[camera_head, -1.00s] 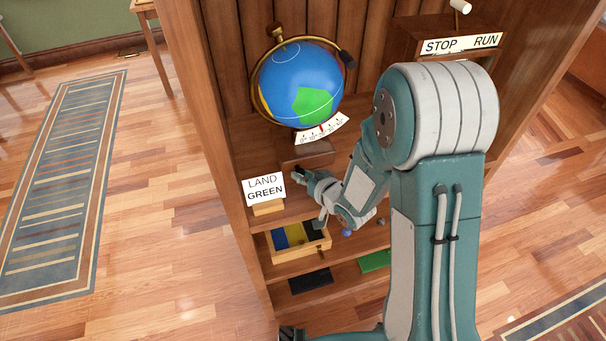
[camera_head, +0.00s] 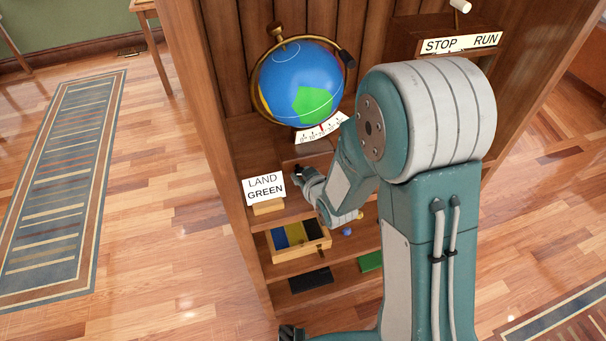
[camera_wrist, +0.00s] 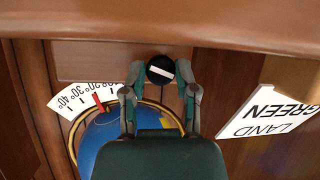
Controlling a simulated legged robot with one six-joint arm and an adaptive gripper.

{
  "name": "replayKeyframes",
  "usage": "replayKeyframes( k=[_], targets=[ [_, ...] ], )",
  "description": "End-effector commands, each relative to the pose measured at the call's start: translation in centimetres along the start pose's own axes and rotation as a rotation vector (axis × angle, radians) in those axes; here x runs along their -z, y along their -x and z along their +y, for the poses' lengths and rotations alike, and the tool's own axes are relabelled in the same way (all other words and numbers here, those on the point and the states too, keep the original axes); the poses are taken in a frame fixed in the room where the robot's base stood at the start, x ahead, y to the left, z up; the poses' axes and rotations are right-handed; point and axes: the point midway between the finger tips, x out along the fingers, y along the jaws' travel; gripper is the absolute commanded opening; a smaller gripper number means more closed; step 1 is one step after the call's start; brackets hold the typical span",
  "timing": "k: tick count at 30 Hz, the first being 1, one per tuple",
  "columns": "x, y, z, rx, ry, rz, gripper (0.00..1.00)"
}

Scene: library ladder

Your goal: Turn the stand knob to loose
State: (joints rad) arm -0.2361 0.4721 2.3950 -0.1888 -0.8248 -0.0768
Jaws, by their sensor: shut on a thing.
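The stand knob (camera_wrist: 160,70) is round and black with a white bar across it, seen in the wrist view at the front of the globe's wooden base. The bar lies nearly level in that view, tilted slightly. My gripper (camera_wrist: 161,78) has a finger on each side of the knob and is shut on it. In the head view my gripper (camera_head: 300,174) is at the base's front, and the knob is hard to make out there. The blue globe (camera_head: 298,84) stands above, with a white degree scale (camera_head: 317,131) and a red pointer (camera_wrist: 99,102) under it.
A LAND GREEN card (camera_head: 264,189) stands close to the left of my gripper. A STOP/RUN box (camera_head: 461,44) is at upper right.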

Motion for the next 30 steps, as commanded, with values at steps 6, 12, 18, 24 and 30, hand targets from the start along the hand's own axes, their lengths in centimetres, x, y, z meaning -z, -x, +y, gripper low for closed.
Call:
replayKeyframes(
  k=[6, 12, 18, 24, 30],
  targets=[
    [0.10, -0.06, -0.27, -0.070, 0.150, -0.028, 0.00],
    [0.11, -0.07, -0.33, -0.118, 0.248, -0.047, 0.00],
    [0.12, -0.09, -0.36, -0.146, 0.305, -0.057, 0.00],
    [0.12, -0.09, -0.35, -0.156, 0.325, -0.061, 0.00],
    [0.12, -0.09, -0.35, -0.156, 0.327, -0.061, 0.00]
  ],
)
